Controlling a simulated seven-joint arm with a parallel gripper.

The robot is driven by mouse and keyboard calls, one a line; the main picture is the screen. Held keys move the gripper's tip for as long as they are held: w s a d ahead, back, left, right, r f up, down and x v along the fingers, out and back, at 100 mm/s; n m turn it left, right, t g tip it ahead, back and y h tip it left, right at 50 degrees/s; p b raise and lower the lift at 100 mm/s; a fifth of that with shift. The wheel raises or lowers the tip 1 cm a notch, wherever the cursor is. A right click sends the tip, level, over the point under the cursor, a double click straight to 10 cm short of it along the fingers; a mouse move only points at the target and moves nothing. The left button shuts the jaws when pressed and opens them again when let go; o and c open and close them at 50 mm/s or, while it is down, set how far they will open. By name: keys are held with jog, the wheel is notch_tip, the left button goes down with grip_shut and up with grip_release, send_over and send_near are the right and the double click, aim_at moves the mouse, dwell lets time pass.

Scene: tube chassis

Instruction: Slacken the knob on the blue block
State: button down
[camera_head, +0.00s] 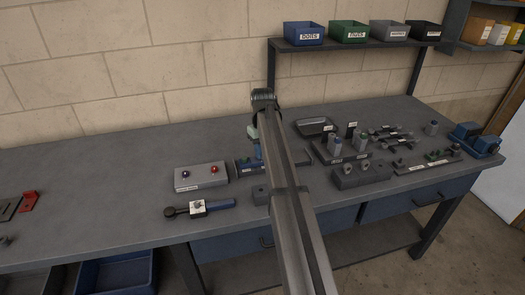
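My arm reaches from the bottom middle up over the bench, and its wrist end hangs down behind the forearm. My gripper (257,153) shows only as a small part left of the forearm. Its fingers are too small and hidden to tell whether they are open or hold anything. A low dark bluish block (243,166) lies on the bench just below it, partly covered by my arm. I cannot make out a knob on it or tell whether the gripper touches it.
A blue-handled tool (207,207) lies in front. Right of my arm are a grey block (361,176), several small parts and a blue vise (475,140). The bench's left middle is clear. Labelled bins (303,35) stand on a shelf.

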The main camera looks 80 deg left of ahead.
jog(key=c, duration=0.9)
grip_release()
notch_tip(320, 180, up, 14)
jog(key=shift+f, duration=0.15)
